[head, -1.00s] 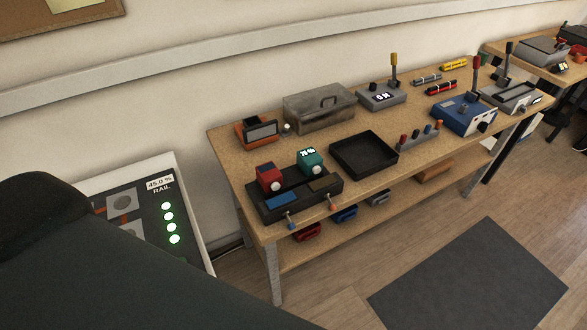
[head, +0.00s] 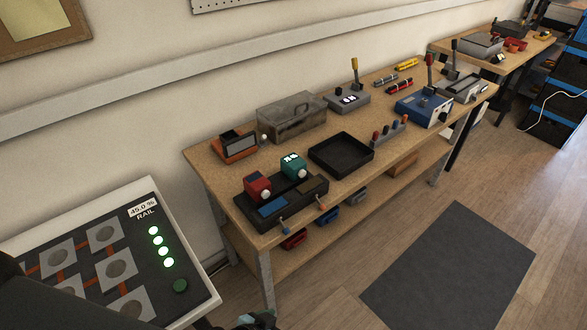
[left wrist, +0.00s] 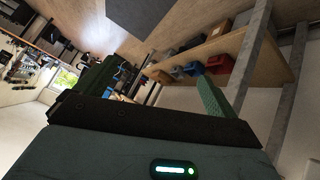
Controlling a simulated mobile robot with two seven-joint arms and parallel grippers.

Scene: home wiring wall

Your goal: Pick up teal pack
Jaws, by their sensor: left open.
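The teal pack (head: 293,166) sits upright on the right side of a black dock (head: 313,187) on the workbench, with a pale display on top and a white round knob in front. A red pack (head: 257,187) sits beside it on the left. My left gripper shows in the left wrist view (left wrist: 158,76), its green fingers apart and nothing seen between them. It is away from the teal pack, which I cannot make out in that view.
A black tray (head: 341,155) lies right of the dock, and a grey metal box (head: 292,118) stands behind. A rail panel (head: 180,262) with green lights stands at lower left, near my arm. Red, blue and grey bins sit on the lower shelf. The floor mat (head: 450,270) is clear.

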